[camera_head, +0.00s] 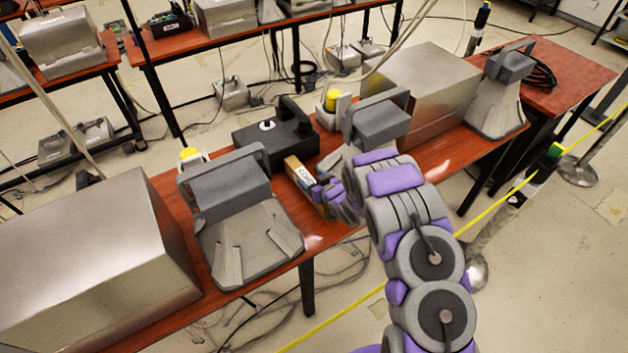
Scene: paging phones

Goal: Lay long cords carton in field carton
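A small tan carton with a pale printed label (298,173) is at the middle of the red-brown table, between two grey angled devices. My gripper (322,192) is at the near end of this carton, overlapping it in the picture. My purple and grey arm reaches in from the lower right. The fingertips are small and partly hidden, so I cannot tell whether they are open, or shut on the carton. No carton is clearly marked as the field carton in this view.
A grey device (225,195) stands left of the small carton, and another (378,120) stands behind my arm. A black case (268,145) sits behind the carton. Large metal boxes (90,255) and (425,85) take up the table's sides. A yellow tape (487,213) crosses in front.

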